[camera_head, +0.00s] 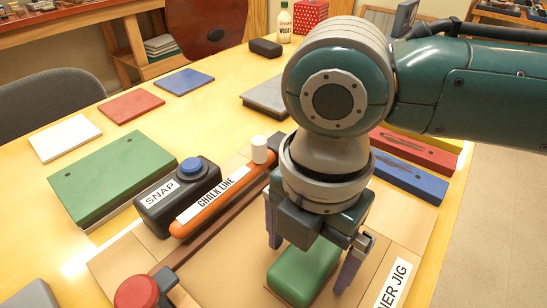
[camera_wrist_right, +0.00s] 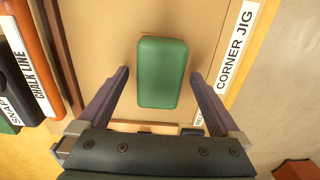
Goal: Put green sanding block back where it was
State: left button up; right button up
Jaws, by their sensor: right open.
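The green sanding block (camera_head: 303,272) lies on a tan board (camera_head: 228,262) labelled "CORNER JIG" along its right side. In the right wrist view the block (camera_wrist_right: 161,72) lies ahead of the fingers, lengthwise between their lines. My right gripper (camera_head: 309,264) is open above the block, with a finger toward each side of it. In the right wrist view both finger tips (camera_wrist_right: 160,76) stand apart from the block's sides, with board showing between. The head view hides part of the block's far end behind the gripper. My left gripper is not in view.
Left of the block are an orange chalk line (camera_head: 222,198) and a black box labelled SNAP (camera_head: 178,196). A red knob (camera_head: 137,292) is at the lower left. A large green slab (camera_head: 127,175) lies further left. Blue (camera_head: 408,180) and red (camera_head: 415,150) bars lie at the right.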

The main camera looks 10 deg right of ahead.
aim_at(307, 256)
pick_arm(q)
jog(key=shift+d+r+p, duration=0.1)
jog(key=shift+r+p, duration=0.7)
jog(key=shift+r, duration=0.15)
pick_arm(e)
notch_tip(307, 256, up, 11)
jog(key=s+a+f+m+t+y, duration=0.25)
jog(key=s+a+m+y, duration=0.2)
jog(key=m, duration=0.55)
jog(key=s+d+f+m+t+h, duration=0.1)
jog(key=s+d+f+m+h, duration=0.1)
jog(key=s+d+m, duration=0.35)
jog(key=s+d+f+m+h, duration=0.1)
jog(key=s+d+m+h, duration=0.1)
jog(key=d+m, duration=0.65)
pick_arm(q)
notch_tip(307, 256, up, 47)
jog(key=p, duration=4.6)
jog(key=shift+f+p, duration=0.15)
jog(key=shift+p, duration=0.25)
pick_arm(e)
notch_tip(307, 256, up, 46)
jog(key=shift+r, duration=0.2)
jog(key=shift+s+a, duration=0.1)
